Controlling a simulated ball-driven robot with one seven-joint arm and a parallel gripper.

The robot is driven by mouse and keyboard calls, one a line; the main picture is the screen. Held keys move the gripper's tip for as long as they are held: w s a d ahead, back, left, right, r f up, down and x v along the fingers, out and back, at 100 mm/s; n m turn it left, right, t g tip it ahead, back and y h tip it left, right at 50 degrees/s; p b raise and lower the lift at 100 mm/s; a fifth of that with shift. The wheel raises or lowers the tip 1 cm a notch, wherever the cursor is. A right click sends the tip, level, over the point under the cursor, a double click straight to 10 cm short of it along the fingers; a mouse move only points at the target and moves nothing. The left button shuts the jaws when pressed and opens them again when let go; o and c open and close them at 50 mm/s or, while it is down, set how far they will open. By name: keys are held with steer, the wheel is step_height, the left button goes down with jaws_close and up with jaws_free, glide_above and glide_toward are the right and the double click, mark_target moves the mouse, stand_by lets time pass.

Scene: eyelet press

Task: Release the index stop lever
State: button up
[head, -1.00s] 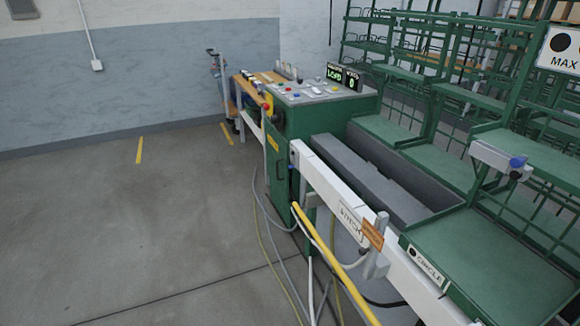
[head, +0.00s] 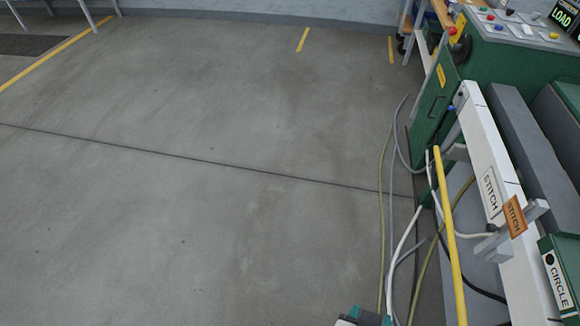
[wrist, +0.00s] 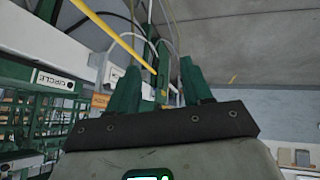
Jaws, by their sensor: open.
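The white rail (head: 505,215) of the green press runs down the right of the head view. It carries a STITCH label (head: 490,192), an orange STITCH tag (head: 515,216) and a grey bracket (head: 490,244). A long yellow bar (head: 449,230) stands beside the rail and shows in the wrist view (wrist: 110,34). No part is marked as the index stop lever, so I cannot tell which it is. My gripper (wrist: 158,68) is open, with nothing seen between its green fingers. A teal and dark part of it shows at the bottom of the head view.
Grey, white and yellow hoses (head: 400,225) hang and lie on the floor left of the rail. The green cabinet (head: 435,105) with its button panel is at the upper right. A CIRCLE label (head: 557,280) is at lower right. The floor at left is clear.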

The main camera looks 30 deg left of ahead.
steer(key=d+f+g, duration=0.1)
steer(key=d, duration=0.3)
steer(key=s+d+f+m+g, duration=0.1)
steer(key=d, duration=0.2)
steer(key=s+d+f+g, duration=0.1)
steer(key=d+f, duration=0.1)
steer(key=d, duration=0.2)
steer(key=shift+s+d+h, duration=0.15)
steer(key=shift+d+h, duration=0.15)
steer(key=shift+h, duration=0.1)
steer(key=shift+c, duration=1.4)
steer(key=s+d, duration=0.1)
steer(key=d, duration=0.1)
steer(key=s+d+f+g, duration=0.1)
steer(key=s+d, duration=0.1)
steer(key=s+d+f+m+g, duration=0.1)
steer(key=d, duration=0.1)
steer(key=shift+s+d+y, duration=0.3)
steer(key=shift+y, duration=0.1)
steer(key=c, duration=0.3)
steer(key=shift+g+y, duration=0.6)
steer(key=shift+g, duration=0.2)
steer(key=s+d, duration=0.1)
steer(key=s, duration=0.1)
steer(key=s+d+f, duration=0.1)
steer(key=s+d, duration=0.1)
steer(key=shift+s+d, duration=0.2)
steer(key=shift+s, duration=0.15)
jaws_close()
steer(key=shift+w, duration=0.1)
